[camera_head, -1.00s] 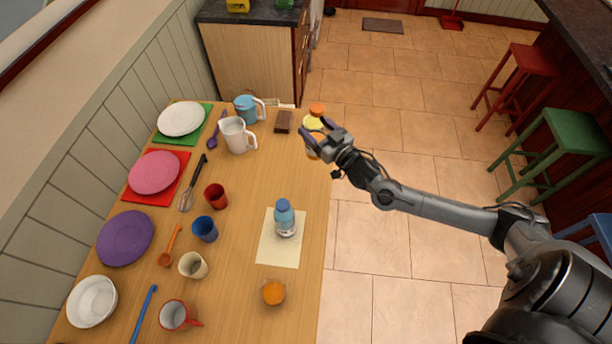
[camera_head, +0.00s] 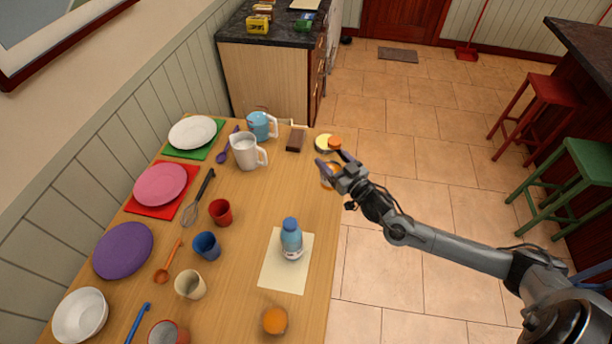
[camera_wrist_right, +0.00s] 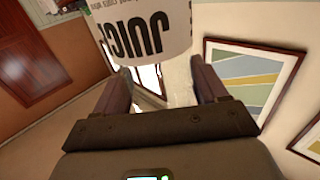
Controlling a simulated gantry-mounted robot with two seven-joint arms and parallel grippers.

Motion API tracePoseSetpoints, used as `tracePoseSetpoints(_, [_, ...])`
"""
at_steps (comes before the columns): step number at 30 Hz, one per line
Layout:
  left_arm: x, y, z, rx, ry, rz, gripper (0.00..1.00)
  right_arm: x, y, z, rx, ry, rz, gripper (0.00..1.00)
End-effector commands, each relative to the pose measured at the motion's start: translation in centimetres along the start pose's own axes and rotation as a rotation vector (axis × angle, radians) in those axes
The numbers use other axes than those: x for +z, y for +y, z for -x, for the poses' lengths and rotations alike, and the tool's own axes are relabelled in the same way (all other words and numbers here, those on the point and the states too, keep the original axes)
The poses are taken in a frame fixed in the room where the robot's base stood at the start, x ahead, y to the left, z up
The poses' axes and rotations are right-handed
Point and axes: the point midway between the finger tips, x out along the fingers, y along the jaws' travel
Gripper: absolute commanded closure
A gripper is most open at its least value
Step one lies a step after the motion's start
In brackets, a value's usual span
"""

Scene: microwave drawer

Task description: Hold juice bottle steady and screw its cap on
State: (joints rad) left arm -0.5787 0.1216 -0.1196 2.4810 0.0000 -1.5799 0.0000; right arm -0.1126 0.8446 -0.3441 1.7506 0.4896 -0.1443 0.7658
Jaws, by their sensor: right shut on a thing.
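My right gripper (camera_head: 331,161) is shut on the juice bottle (camera_head: 327,182), over the table's far right corner. Its fingers cover much of the bottle; orange shows below them. An orange cap (camera_head: 335,142) shows above the fingers. Whether it is screwed tight is too small to tell. In the right wrist view the bottle's white JUICE label (camera_wrist_right: 145,28) appears upside down, close beyond the fingers (camera_wrist_right: 160,85); no cap shows there. My left gripper is not in view.
The wooden table (camera_head: 240,290) holds a blue-capped bottle (camera_head: 291,238) on a pale mat (camera_head: 272,277) and a round orange thing (camera_head: 274,320). A yellow round thing (camera_head: 321,144) and brown block (camera_head: 296,139) lie near the far end. Plates and cups fill the left side.

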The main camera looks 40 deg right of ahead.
Motion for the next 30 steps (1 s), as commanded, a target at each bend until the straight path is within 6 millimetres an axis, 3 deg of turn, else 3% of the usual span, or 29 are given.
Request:
tracePoseSetpoints(15, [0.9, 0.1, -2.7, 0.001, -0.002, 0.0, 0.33, 5.4, -1.7, -9.1, 0.0, 0.004, -0.001, 1.0])
tracePoseSetpoints(21, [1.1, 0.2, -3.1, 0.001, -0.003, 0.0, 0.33, 6.5, -2.0, -10.7, 0.0, 0.003, -0.002, 1.0])
tracePoseSetpoints(30, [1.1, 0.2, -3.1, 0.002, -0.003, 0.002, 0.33, 6.6, -2.0, -10.9, -0.001, 0.002, -0.001, 1.0])
